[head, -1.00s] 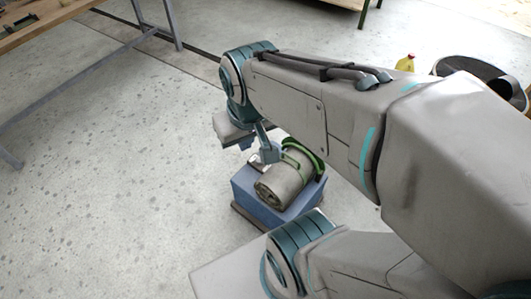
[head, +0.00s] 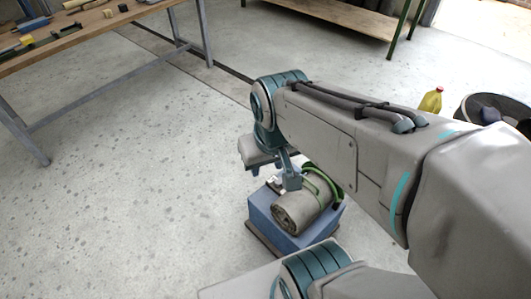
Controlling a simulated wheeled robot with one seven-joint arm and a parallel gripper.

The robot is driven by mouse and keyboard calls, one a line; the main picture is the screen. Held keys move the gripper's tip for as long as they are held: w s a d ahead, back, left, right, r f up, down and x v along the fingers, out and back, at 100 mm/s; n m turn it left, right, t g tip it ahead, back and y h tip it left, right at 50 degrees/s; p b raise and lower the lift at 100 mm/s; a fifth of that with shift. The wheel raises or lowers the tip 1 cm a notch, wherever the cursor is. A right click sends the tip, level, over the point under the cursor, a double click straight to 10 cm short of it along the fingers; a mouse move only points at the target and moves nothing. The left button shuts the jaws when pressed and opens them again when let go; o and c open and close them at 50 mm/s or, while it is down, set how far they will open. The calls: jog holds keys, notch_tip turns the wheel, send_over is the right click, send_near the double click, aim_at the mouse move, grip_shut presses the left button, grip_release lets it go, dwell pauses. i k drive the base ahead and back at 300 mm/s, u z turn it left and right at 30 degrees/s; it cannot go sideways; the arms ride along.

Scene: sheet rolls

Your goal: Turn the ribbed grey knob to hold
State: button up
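No ribbed grey knob can be made out. A blue box (head: 272,217) stands on the floor below my arm, with a grey rolled cylinder (head: 301,212) lying on top and green bands or hose around its far end. My gripper (head: 290,184) hangs from the wrist just above the left side of the cylinder. Its fingers are small and partly hidden by my arm, so I cannot tell whether they are open or touching anything. A small white part shows beside it on the box.
A wooden workbench (head: 85,37) with tools is at the upper left. A low wooden shelf (head: 335,17) stands at the back. A yellow bottle (head: 431,101) and a dark round bin (head: 490,112) are at the right. The floor at left is clear.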

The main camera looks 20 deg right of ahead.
aim_at(278, 181)
jog(key=u, duration=0.05)
jog(key=k, duration=0.5)
jog(key=u, duration=1.3)
jog(key=i, duration=1.7)
jog(key=z, duration=3.15)
jog(key=i, duration=0.5)
jog(key=u, duration=0.1)
